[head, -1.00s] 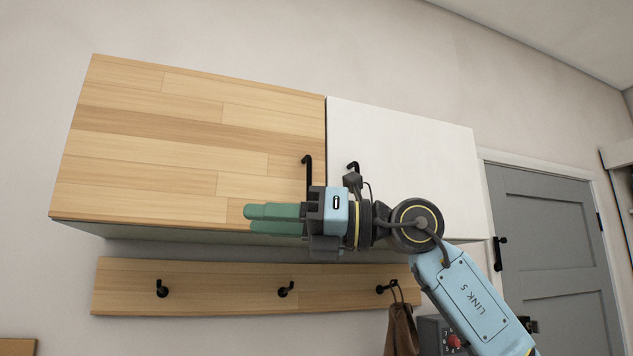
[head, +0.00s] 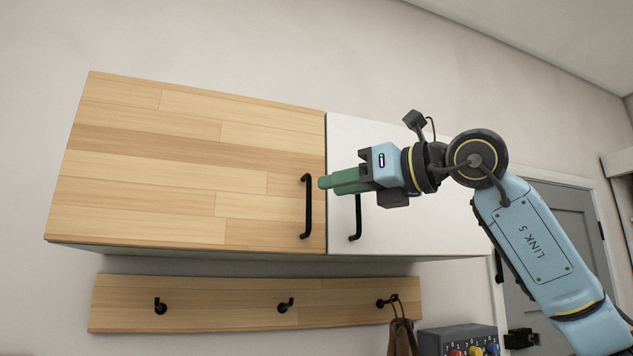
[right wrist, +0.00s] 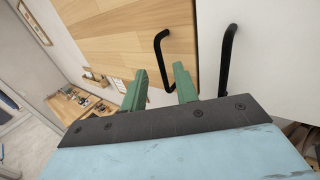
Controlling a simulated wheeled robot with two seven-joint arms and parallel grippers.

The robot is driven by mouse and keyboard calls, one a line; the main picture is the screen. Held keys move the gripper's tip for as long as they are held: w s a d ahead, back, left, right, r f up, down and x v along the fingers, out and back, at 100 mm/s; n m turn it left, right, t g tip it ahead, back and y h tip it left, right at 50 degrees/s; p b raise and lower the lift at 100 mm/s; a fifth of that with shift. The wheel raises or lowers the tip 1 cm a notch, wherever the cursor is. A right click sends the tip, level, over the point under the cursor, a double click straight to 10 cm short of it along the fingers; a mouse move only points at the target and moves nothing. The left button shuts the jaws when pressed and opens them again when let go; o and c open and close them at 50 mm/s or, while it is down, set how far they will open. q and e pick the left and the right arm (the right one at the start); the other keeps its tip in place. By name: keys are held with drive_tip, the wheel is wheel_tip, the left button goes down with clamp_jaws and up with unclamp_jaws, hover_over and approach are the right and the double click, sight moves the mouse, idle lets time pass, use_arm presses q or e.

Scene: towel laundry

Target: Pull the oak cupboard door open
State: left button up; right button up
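The oak cupboard door (head: 190,160) is shut, on the left of the wall cupboard. Its black bar handle (head: 307,208) stands upright near its right edge. The handle also shows in the right wrist view (right wrist: 160,60), just beyond and between the fingertips. My right gripper (head: 323,183) has green fingers pointing left, close to the handle in the head view. In the right wrist view the two fingers (right wrist: 159,80) are apart with nothing held between them. My left gripper is not in view.
The white door (head: 400,150) with its own black handle (head: 356,218) adjoins on the right, partly behind my right gripper. A hook rail (head: 230,302) with a hanging brown item (head: 402,338) is below. A grey room door (head: 565,215) stands farther right.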

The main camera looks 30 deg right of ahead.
sight(316, 189)
drive_tip(key=p+x, duration=0.1)
drive_tip(key=x, duration=0.4)
clamp_jaws()
idle(0.3)
